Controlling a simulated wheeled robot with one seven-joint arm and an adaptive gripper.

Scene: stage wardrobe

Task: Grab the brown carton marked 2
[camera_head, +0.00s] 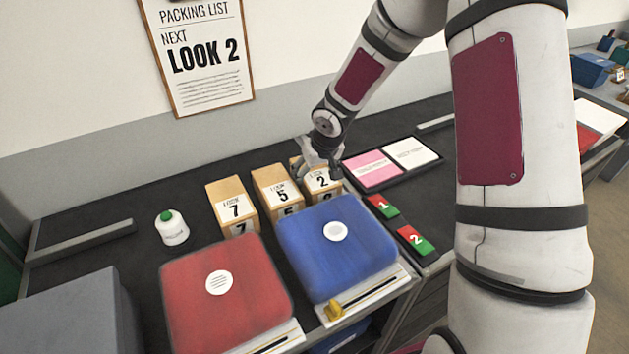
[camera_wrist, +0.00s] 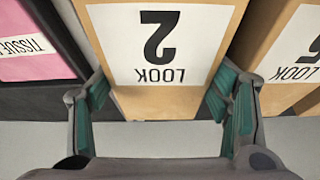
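The brown carton marked 2 (camera_head: 318,182) stands at the right end of a row of three cartons on the dark counter. In the wrist view its white LOOK 2 label (camera_wrist: 160,45) appears upside down, with bare brown card (camera_wrist: 165,103) below it. My gripper (camera_head: 318,160) is at the carton's far upper part in the head view. In the wrist view my gripper (camera_wrist: 166,95) is spread wide, one teal-padded finger at each side of the carton. The fingers look very close to its sides; I cannot tell whether they touch.
The carton marked 5 (camera_head: 277,190) stands close on the left, then carton 7 (camera_head: 232,204). A tray (camera_head: 438,163) with pink and white cards lies to the right. Blue (camera_head: 335,262) and red (camera_head: 205,310) folded pieces lie in front.

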